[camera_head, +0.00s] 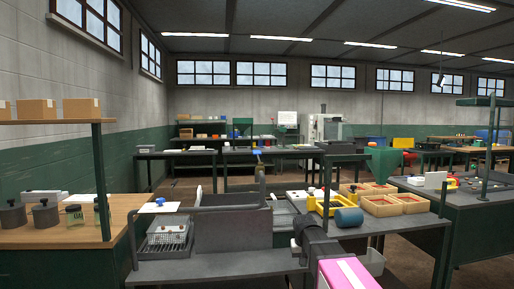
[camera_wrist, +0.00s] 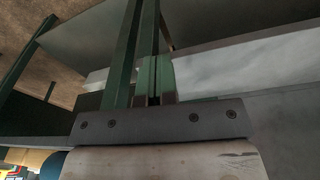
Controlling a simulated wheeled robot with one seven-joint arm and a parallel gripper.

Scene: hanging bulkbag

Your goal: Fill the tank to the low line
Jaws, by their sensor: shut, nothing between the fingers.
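A grey, open-topped basin that looks like the tank (camera_head: 232,232) stands on the near bench in the head view. Its inside is mostly hidden, and I see no low line or water level. An upright fitting with a blue top, perhaps a tap (camera_head: 258,165), rises behind it. My gripper (camera_wrist: 154,66) is shut and empty in the wrist view, its two greenish fingers together. Grey flat surfaces and dark green posts lie beyond the fingers. I cannot pick out the fingers in the head view.
A wire basket (camera_head: 168,236) stands left of the basin. A wooden bench (camera_head: 50,236) with jars is at the left, under a shelf (camera_head: 60,122) with cardboard boxes.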

